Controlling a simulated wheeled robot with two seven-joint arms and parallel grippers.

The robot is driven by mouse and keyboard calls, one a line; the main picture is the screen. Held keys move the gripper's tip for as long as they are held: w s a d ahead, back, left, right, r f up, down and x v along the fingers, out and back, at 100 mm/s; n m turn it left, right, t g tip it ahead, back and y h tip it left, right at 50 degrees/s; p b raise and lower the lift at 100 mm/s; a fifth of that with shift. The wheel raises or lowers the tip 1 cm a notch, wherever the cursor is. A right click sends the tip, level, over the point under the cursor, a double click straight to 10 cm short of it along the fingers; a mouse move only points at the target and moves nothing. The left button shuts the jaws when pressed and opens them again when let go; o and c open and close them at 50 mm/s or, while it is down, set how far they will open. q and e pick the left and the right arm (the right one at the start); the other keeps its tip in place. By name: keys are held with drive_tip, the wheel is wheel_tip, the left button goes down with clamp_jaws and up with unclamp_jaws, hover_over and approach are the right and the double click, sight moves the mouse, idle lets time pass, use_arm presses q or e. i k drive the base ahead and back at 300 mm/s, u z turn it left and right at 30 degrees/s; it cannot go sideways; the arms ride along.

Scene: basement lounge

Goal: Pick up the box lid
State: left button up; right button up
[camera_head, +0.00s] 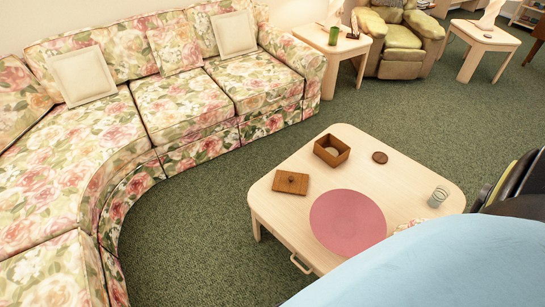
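The box lid (291,183) is a flat brown wooden square with a small dark spot, perhaps a knob, in its middle. It lies on the left part of the pale wooden coffee table (286,218). The open brown wooden box (336,158) stands behind it and to its right, apart from it, with a light round thing inside. Neither of my grippers shows in the head view, and nothing holds the lid.
A pink round mat (347,220), a dark round coaster (380,157) and a clear glass (438,197) are on the table. A large light-blue surface (450,265) hides its near right part. A floral sofa (180,105) stands left, with green carpet (195,235) between.

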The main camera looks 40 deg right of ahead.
sight(288, 182)
drive_tip(key=i, duration=3.05)
drive_tip(key=z, duration=3)
drive_tip(key=i, duration=0.5)
